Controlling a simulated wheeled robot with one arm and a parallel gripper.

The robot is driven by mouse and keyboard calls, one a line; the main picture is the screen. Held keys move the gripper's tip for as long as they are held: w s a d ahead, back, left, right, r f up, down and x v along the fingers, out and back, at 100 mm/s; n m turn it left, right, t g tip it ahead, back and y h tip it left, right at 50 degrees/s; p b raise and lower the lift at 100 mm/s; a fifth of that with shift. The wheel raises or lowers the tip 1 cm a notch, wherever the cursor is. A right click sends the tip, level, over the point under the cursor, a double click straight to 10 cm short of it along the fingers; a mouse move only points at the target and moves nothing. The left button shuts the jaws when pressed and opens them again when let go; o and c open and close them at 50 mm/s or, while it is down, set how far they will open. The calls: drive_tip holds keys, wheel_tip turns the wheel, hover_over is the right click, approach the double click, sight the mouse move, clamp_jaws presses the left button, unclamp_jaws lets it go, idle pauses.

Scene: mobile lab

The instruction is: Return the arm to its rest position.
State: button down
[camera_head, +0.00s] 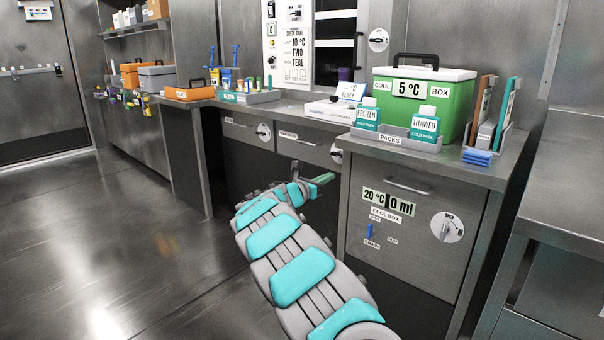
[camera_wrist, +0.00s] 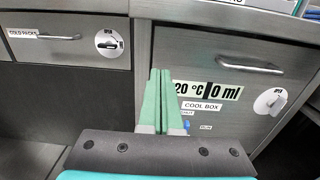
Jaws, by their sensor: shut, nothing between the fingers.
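My gripper (camera_head: 322,179) is at the end of my grey and teal arm, extended low in front of the bench. It is in front of the drawers and left of the cabinet door labelled "20 °C 0 ml COOL BOX" (camera_head: 390,240). In the wrist view my gripper (camera_wrist: 158,80) shows two green fingers pressed together, with nothing between them. Behind the fingers are the "COLD PACKS" drawer (camera_wrist: 50,50) and the cabinet door (camera_wrist: 225,75), both closed. I cannot tell the exact gap between the fingertips and the bench front.
The steel bench carries a green cool box (camera_head: 420,105) with a "5 °C" label, cold packs marked FROZEN (camera_head: 367,115) and THAWED (camera_head: 425,124), and an orange case (camera_head: 188,93). The floor (camera_head: 110,230) at the left is clear. Another steel counter (camera_head: 570,190) stands at the right.

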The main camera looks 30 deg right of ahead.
drive_tip(key=s+a+r+m+g+y, duration=0.1)
drive_tip(key=s+r+m+g, duration=0.3)
drive_tip(key=s, duration=0.6)
drive_tip(key=s+m+g+y, duration=0.1)
drive_tip(key=s+m+g, duration=0.1)
drive_tip(key=s+m, duration=0.7)
drive_tip(key=s+a+f+m+g+y, duration=0.15)
drive_tip(key=s+a, duration=0.25)
drive_tip(key=s, duration=0.4)
drive_tip(key=s+a+f+m+g+y, duration=0.1)
drive_tip(key=s+a+f+m+y, duration=0.2)
drive_tip(key=s, duration=0.4)
drive_tip(key=s+a+f+m+y, duration=0.1)
drive_tip(key=s+a+f+y, duration=0.2)
drive_tip(key=s+a, duration=0.4)
drive_tip(key=s+a+f+m+y, duration=0.2)
drive_tip(key=s+a, duration=0.6)
drive_tip(key=a, duration=0.4)
drive_tip(key=s+a+f+m+y, duration=0.1)
drive_tip(key=s+a+f+y, duration=0.4)
drive_tip(key=a, duration=0.5)
drive_tip(key=shift+s+a+m, duration=0.15)
drive_tip(key=shift+s+m, duration=0.2)
drive_tip(key=shift+s, duration=0.9)
drive_tip(key=shift+f, duration=0.1)
